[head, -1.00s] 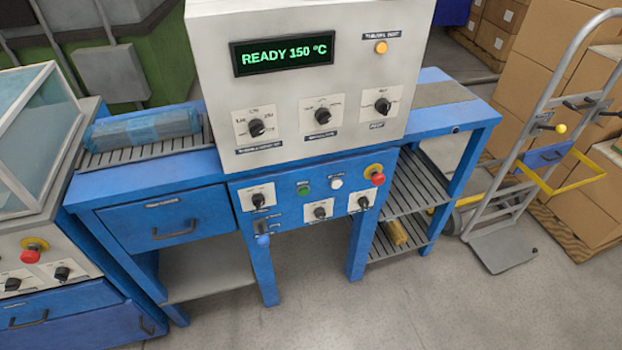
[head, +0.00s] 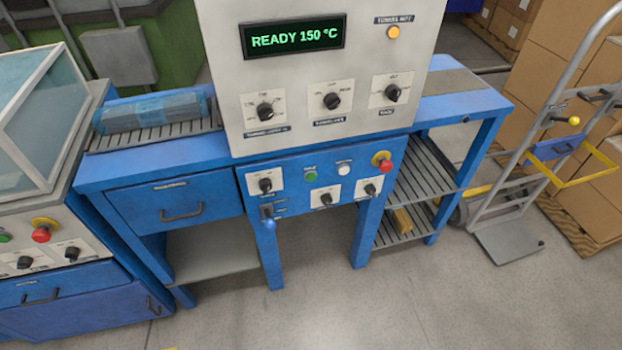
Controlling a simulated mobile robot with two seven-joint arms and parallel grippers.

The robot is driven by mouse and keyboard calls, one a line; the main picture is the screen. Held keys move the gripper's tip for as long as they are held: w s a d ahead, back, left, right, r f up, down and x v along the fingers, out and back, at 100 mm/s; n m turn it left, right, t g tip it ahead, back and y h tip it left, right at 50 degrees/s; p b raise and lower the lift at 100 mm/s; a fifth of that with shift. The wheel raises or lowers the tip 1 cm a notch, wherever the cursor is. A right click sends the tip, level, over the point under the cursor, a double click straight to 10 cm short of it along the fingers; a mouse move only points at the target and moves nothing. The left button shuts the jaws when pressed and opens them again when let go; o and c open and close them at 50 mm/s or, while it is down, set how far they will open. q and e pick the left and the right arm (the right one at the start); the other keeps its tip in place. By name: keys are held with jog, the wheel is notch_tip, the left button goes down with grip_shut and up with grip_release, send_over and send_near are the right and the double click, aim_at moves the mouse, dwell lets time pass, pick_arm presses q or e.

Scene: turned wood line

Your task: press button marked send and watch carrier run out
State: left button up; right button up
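No button that I can read as marked send is in view. A blue control panel (head: 325,173) carries a green button (head: 310,175), a white button (head: 344,168) and a red emergency-stop button (head: 382,160). Their small labels are unreadable. A second green button (head: 5,237) shows at the left edge, on the neighbouring machine. I cannot identify a carrier. A blue film-wrapped bundle (head: 150,111) lies on the slatted infeed left of the tall grey housing. The display (head: 292,37) reads "READY 150 °C". Neither of my grippers is in view.
The left machine has a glass hood (head: 35,110) and a red stop button (head: 42,233). A hand truck (head: 510,240) stands right, before stacked cartons (head: 540,55). A yellowish block (head: 402,220) lies on a lower slatted shelf. The floor (head: 400,310) in front is clear.

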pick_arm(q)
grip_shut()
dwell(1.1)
